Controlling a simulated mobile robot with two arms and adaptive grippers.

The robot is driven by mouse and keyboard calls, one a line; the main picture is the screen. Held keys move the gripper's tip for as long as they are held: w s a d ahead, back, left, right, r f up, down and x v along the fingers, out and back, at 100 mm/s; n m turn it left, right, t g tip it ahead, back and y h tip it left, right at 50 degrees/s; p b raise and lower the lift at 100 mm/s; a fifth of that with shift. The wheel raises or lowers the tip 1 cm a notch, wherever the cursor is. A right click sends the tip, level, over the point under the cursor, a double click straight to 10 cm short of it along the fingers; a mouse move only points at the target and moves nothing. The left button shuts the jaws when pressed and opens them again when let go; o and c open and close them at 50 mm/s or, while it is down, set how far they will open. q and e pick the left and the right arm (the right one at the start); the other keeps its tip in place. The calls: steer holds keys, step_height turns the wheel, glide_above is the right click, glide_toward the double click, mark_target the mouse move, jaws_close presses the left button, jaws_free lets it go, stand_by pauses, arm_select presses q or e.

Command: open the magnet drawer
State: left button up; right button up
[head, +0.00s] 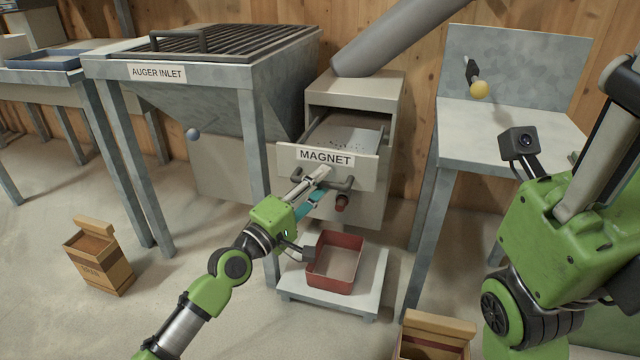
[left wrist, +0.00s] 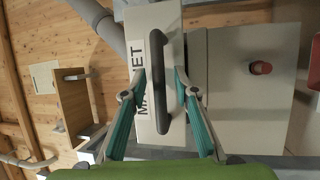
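The magnet drawer (head: 362,165) is pulled out of its grey cabinet (head: 356,90). Its inside shows from above, with dark specks on a pale surface. Its front carries the MAGNET label and a dark bar handle (head: 345,183). My left gripper (head: 319,185) is at the drawer front. In the left wrist view its teal fingers are apart, one on each side of the handle (left wrist: 165,80), with visible gaps to it. My right gripper (head: 610,135) shows partly at the right edge, away from the drawer; its finger opening cannot be made out.
A red bin (head: 335,284) stands on a low pale platform (head: 368,295) below the drawer. A red knob (head: 341,203) is on the cabinet. The auger inlet hopper (head: 245,90) is left; a metal table (head: 500,120) is right. A cardboard box (head: 103,265) sits on the floor.

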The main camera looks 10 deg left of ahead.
arm_select(q)
steer(key=shift+s+a+f, duration=0.1)
steer(key=shift+s+a, duration=0.1)
steer(key=shift+s, duration=0.1)
steer(key=v, duration=1.1)
steer(key=shift+s, duration=0.1)
